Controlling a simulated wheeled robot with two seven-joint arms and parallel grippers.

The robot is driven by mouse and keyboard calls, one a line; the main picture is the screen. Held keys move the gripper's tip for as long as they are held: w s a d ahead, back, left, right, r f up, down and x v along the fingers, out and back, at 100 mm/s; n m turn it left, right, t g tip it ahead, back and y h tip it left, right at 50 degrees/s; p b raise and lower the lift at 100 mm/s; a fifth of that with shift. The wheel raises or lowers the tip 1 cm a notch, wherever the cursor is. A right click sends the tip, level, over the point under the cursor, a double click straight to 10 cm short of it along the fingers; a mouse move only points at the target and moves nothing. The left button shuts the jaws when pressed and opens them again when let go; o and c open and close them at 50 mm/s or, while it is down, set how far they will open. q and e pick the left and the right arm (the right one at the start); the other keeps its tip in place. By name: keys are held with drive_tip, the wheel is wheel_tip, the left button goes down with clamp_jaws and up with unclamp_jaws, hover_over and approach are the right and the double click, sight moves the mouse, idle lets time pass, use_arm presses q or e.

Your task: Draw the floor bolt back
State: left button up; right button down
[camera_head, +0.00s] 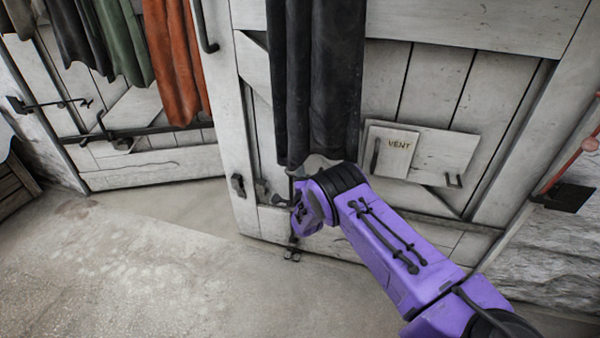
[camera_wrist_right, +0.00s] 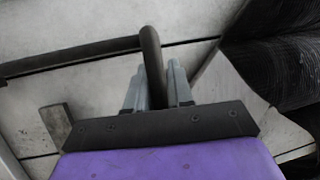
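The floor bolt (camera_head: 293,240) is a dark rod low on the white plank door, near its left edge, with its foot at a small dark fitting on the floor. My right gripper (camera_head: 297,196) is at the bolt, and my purple wrist hides much of it. In the right wrist view a dark bent bar, seemingly the bolt's handle (camera_wrist_right: 151,55), runs down between the two grey fingers of my right gripper (camera_wrist_right: 154,82). The fingers sit close on both sides of it and look shut on it. My left gripper is not in view.
Black cloth (camera_head: 320,80) hangs down the door (camera_head: 440,85) just above my wrist. Another white door (camera_head: 150,165) with hanging cloths stands at left. The floor (camera_head: 150,270) in front is clear.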

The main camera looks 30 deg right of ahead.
wheel_tip(320, 180, up, 6)
drive_tip(key=p, duration=0.3)
drive_tip(key=shift+w+f, duration=0.15)
drive_tip(key=shift+f, duration=0.05)
drive_tip(key=c, duration=1.1)
unclamp_jaws()
drive_tip(key=p+v, duration=0.1)
drive_tip(key=v, duration=0.9)
drive_tip(key=shift+s+p, duration=0.35)
drive_tip(key=shift+s, duration=0.05)
drive_tip(key=shift+a, duration=0.15)
